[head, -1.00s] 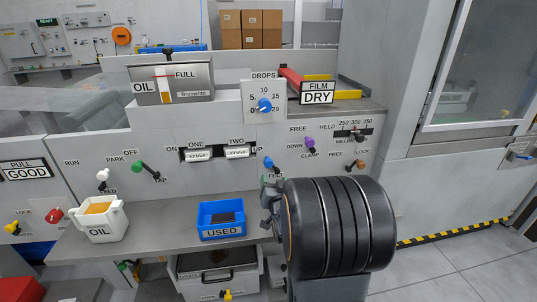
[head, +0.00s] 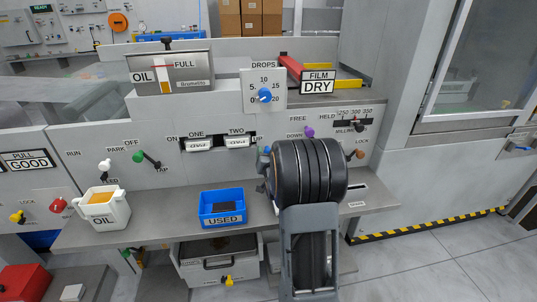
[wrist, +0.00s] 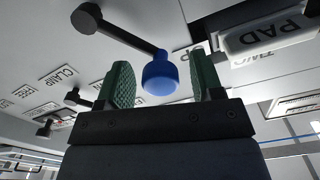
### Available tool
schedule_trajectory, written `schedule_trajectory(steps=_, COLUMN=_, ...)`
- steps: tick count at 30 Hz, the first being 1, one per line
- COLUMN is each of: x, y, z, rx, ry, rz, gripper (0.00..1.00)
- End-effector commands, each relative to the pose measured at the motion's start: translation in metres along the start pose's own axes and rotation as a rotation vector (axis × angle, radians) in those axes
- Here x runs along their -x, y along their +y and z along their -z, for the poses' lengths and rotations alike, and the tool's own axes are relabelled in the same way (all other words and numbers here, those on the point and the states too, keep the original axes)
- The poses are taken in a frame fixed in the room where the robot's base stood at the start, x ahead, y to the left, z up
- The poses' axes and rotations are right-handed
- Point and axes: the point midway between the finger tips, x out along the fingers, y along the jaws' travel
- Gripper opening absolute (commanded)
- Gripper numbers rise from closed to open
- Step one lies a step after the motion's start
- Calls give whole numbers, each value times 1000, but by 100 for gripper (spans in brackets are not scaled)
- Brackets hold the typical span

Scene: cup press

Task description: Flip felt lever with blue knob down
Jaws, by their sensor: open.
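The lever with the blue knob (wrist: 160,76) shows large in the wrist view, its dark arm running from a round pivot at upper left down to the knob. In the head view only a bit of the blue knob (head: 267,150) shows, beside my dark arm and right of the UP label. My gripper (wrist: 164,82) is open, with one green ridged finger on each side of the knob. The knob appears between the fingers; whether either touches it I cannot tell. In the head view my arm hides most of the gripper and the lever.
A PAD block (wrist: 268,30) is close by in the wrist view. A blue USED bin (head: 222,208) and a white OIL jug (head: 104,208) stand on the shelf.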

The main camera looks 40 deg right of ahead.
Motion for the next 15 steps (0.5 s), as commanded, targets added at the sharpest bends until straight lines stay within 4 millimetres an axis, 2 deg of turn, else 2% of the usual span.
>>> schedule_trajectory(steps=2, x=0, y=0, z=0, rx=0, ry=0, rz=0, gripper=61)
schedule_trajectory(steps=15, x=0, y=0, z=0, rx=0, ry=0, rz=0, gripper=19)
